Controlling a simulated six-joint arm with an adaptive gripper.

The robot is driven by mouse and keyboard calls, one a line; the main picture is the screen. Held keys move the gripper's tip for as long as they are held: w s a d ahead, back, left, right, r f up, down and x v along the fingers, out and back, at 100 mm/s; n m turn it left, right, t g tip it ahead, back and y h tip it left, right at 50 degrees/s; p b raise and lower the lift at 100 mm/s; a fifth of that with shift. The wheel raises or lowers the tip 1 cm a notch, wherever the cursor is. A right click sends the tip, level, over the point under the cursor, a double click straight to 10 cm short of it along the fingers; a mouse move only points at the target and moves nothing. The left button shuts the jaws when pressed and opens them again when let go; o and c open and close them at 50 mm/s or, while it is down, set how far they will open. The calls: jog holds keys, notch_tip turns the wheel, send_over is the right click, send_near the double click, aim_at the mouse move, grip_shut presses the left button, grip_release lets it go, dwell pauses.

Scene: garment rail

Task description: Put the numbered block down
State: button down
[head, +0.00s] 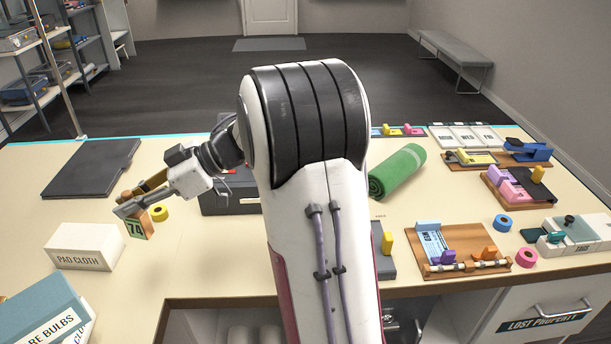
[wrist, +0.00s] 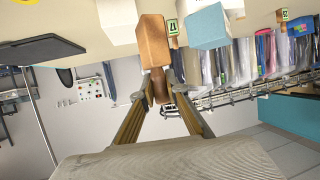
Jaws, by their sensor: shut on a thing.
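The numbered block (head: 138,228) is a brown wooden piece with a green face that seems to read 70. My gripper (head: 131,207) is shut on it at the left part of the table (head: 215,262). The block hangs below the fingertips; whether its bottom touches the tabletop is not clear. In the wrist view the block (wrist: 153,45) shows as a long brown piece reaching out from between the fingertips of my gripper (wrist: 160,92). Its numbered face cannot be made out for sure there.
A white pad cloth box (head: 85,247) stands just left of the block. Bare tabletop lies to the block's front right.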

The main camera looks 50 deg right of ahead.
jog(key=d+f+m+t+h, duration=0.2)
jog(key=d+m+t+h, duration=0.4)
jog(key=d, duration=1.4)
jog(key=s+m+h, duration=0.1)
jog(key=m+h, duration=0.3)
jog(key=shift+f+m, duration=0.3)
jog(key=shift+f, duration=0.15)
notch_tip(320, 180, down, 6)
jog(key=shift+f, duration=1.85)
jog(key=shift+f, duration=0.15)
jog(key=c, duration=2)
grip_release()
